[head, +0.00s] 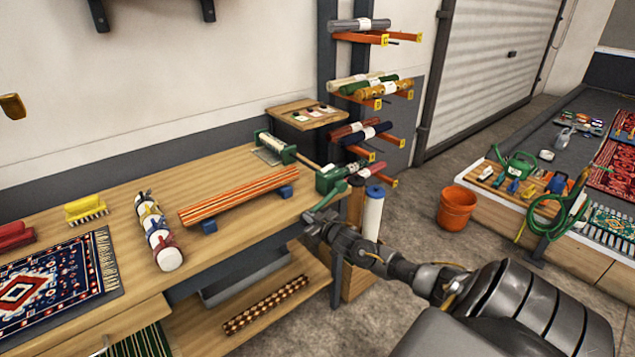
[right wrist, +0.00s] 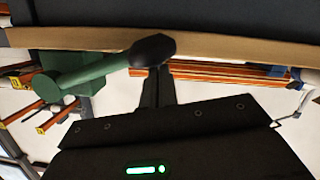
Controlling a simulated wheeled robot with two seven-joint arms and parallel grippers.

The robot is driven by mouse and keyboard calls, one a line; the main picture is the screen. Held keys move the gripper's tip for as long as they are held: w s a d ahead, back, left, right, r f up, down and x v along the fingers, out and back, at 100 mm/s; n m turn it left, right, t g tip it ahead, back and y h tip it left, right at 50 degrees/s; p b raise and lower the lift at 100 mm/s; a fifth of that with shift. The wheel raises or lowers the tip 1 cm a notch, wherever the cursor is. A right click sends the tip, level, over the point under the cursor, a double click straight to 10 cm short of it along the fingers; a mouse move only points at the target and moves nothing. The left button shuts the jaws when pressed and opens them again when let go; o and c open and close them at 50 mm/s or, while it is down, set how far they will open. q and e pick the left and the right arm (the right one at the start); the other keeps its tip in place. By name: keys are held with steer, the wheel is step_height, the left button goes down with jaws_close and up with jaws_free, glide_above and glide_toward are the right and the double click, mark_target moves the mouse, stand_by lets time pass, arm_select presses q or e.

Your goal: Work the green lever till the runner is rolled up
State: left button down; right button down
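The green lever (head: 327,199) sticks out from a green gear housing (head: 331,179) at the right end of the bench. In the right wrist view the lever (right wrist: 88,72) ends in a dark knob (right wrist: 152,50). My right gripper (head: 317,217) is at this lever. In the right wrist view its fingers (right wrist: 158,75) are close together, right at the knob, and the knob hides their tips. A thin roller (head: 305,160) runs from the housing to a green end bracket (head: 275,148). A long orange-striped piece (head: 238,194), possibly the runner, lies on blue blocks. My left gripper is out of view.
A rack (head: 342,110) with rolls stands behind the lever. A white roll (head: 373,213) stands beside the bench end. An orange bucket (head: 456,207) is on the floor.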

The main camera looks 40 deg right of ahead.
steer(key=s+a+r+p, duration=0.2)
steer(key=s+r, duration=0.4)
steer(key=s, duration=0.3)
steer(key=shift+s+a+p, duration=0.25)
steer(key=shift+a+p, duration=0.1)
steer(key=shift+a, duration=0.3)
stand_by(0.7)
steer(key=s+a+f+g, duration=0.15)
steer(key=s+f, duration=0.35)
steer(key=f, duration=0.6)
steer(key=s+f+g, duration=0.3)
steer(key=s+f, duration=0.2)
steer(key=f, duration=0.5)
steer(key=s+a+f+g, duration=0.1)
steer(key=s+f+g, duration=0.3)
steer(key=f, duration=0.7)
steer(key=s+a+f+g+y, duration=0.1)
steer(key=s+a+f+g, duration=0.1)
steer(key=s+a+f, duration=0.4)
steer(key=s+a+f+g, duration=0.1)
steer(key=s+a+f, duration=0.6)
steer(key=s, duration=0.8)
steer(key=s+a+f+n+g+y, duration=0.1)
steer(key=s+a+f+g, duration=0.1)
steer(key=s+a+f, duration=0.4)
steer(key=s+a, duration=0.2)
steer(key=s, duration=0.3)
steer(key=shift+s+f+g+y, duration=0.15)
steer(key=shift+g+y, duration=0.15)
steer(key=shift+g, duration=0.05)
